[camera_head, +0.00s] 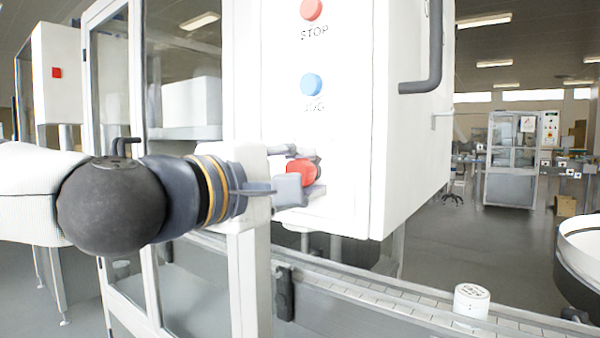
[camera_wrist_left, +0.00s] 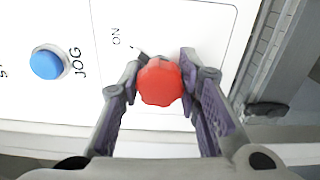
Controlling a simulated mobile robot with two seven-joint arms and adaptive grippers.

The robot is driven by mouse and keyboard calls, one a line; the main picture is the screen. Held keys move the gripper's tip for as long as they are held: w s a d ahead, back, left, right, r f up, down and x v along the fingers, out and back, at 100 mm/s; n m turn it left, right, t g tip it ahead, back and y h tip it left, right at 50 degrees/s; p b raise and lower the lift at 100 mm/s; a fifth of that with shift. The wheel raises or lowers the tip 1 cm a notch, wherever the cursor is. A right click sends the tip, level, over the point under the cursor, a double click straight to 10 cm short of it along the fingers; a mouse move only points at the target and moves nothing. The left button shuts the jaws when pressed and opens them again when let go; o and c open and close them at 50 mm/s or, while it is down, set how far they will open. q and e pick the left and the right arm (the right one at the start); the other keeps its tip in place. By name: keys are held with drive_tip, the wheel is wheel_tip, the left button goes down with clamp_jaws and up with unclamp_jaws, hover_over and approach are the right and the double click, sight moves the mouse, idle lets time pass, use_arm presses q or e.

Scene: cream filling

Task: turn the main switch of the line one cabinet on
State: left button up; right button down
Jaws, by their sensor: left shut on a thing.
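The main switch is a red knob (camera_head: 301,173) low on the white cabinet front (camera_head: 346,140), below the STOP and JOG buttons. My left gripper (camera_head: 303,180) reaches in from the left and is shut on the knob. In the left wrist view the red knob (camera_wrist_left: 160,82) sits between the two fingers of my left gripper (camera_wrist_left: 160,88). The word ON is printed near the knob, with a dark mark beside the knob. The knob's exact angle is hard to tell. My right gripper is not in view.
A red STOP button (camera_head: 312,9) and a blue JOG button (camera_head: 312,84) are above the knob. A dark handle (camera_head: 424,60) is on the cabinet's right side. A conveyor (camera_head: 400,310) runs below, carrying a white round container (camera_head: 471,300).

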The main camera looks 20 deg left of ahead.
use_arm(q)
drive_tip(key=o, duration=1.1)
drive_tip(key=shift+o, duration=0.2)
